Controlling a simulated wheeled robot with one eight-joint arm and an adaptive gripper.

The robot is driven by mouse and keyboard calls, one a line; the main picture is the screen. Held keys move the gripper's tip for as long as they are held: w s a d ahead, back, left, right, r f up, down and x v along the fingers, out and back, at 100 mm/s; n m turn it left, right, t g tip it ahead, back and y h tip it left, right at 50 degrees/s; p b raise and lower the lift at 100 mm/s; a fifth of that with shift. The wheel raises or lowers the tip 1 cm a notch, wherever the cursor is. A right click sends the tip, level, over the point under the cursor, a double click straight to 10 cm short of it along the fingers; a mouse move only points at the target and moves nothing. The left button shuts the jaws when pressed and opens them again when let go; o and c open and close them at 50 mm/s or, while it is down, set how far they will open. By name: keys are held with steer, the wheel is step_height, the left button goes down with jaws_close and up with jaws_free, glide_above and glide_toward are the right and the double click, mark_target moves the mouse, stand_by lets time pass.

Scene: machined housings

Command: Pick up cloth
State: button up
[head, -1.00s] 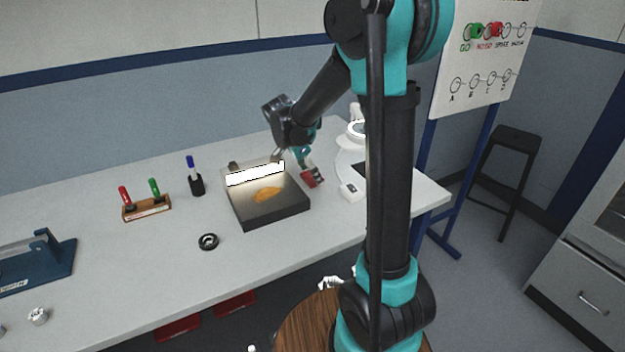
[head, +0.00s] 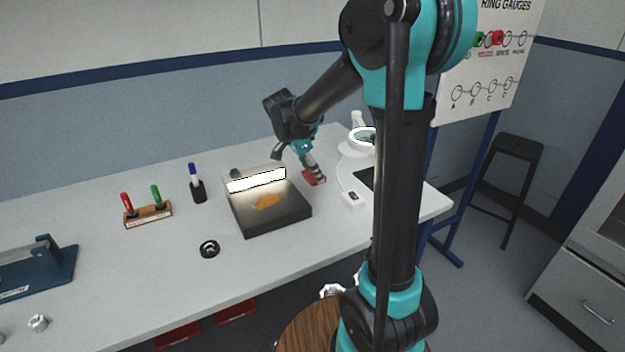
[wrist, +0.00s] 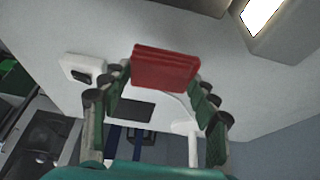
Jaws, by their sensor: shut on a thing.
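The cloth (head: 316,178) looks like a small red folded pad, at the back of the bench just right of the dark lit box. In the wrist view the red cloth (wrist: 165,68) shows layered folds and sits between the fingertips. My gripper (head: 310,168) points down at it, with its fingers on either side; it also shows in the wrist view (wrist: 163,84), shut on the cloth. I cannot tell how far the cloth is above the bench top.
The dark box (head: 275,220) with a bright lamp and an orange-brown patch stands close left. A white ring lamp (head: 362,140) and a small white switch box (head: 353,200) are close right. A pen holder (head: 198,190) and black ring (head: 209,249) stand farther left.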

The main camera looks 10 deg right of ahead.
step_height(320, 180, up, 16)
steer(key=shift+r, duration=0.15)
steer(key=o, duration=0.5)
steer(key=c, duration=0.5)
